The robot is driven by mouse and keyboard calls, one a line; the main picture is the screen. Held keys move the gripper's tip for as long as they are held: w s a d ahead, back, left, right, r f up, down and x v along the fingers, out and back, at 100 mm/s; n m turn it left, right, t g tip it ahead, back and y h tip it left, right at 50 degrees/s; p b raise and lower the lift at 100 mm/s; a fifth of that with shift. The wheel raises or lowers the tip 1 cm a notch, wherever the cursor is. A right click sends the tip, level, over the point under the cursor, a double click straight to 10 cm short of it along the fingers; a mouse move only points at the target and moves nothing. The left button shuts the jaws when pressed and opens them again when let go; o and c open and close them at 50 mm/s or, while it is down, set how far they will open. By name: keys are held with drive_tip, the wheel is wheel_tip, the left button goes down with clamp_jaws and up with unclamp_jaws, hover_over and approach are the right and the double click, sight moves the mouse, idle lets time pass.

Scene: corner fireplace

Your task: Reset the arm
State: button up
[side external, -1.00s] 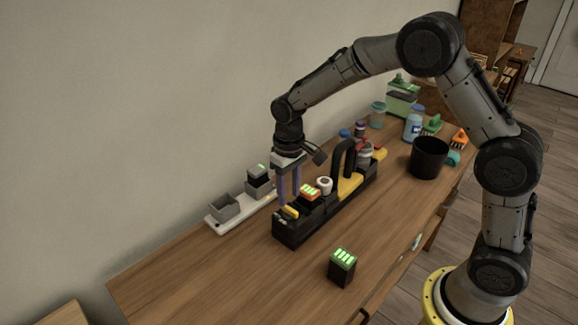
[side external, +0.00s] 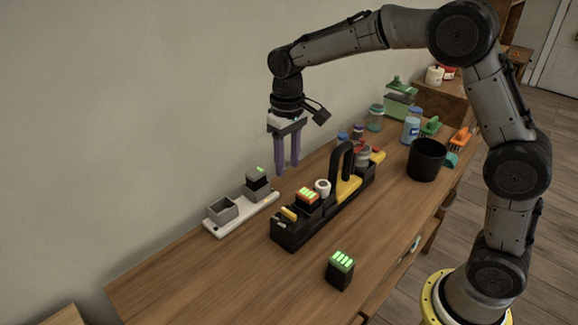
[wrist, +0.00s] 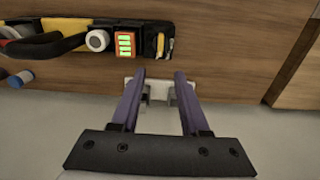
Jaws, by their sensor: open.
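My gripper (side external: 288,166) hangs fingers down in the air near the wall, above the back part of the table (side external: 190,280). Its two purple fingers are apart with nothing between them. In the wrist view my gripper (wrist: 154,78) is also open, with a white charger base (wrist: 137,84) partly hidden behind the fingers. In the side view the white charger base (side external: 236,218) has an empty grey slot (side external: 222,209) at its left and a dark battery with a green light (side external: 257,179) in its right slot.
A black tool caddy (side external: 292,232) holds a battery with orange and green lights (side external: 307,198), a white roll (side external: 322,187) and yellow tools. A green-lit battery (side external: 341,270) stands in front. A black bin (side external: 427,160) and several bottles stand farther right.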

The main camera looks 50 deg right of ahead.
drive_tip(key=s+d+r+t, duration=0.3)
drive_tip(key=s+r+t, duration=0.1)
drive_tip(key=s+r, duration=0.9)
drive_tip(key=s+f, duration=0.3)
drive_tip(key=s, duration=0.4)
drive_tip(key=s+f+t, duration=0.1)
drive_tip(key=s+f, duration=0.2)
drive_tip(key=s, duration=0.4)
drive_tip(key=shift+s+d+f+t, duration=0.2)
drive_tip(key=shift+d+f+t, duration=0.1)
drive_tip(key=shift+d, duration=0.05)
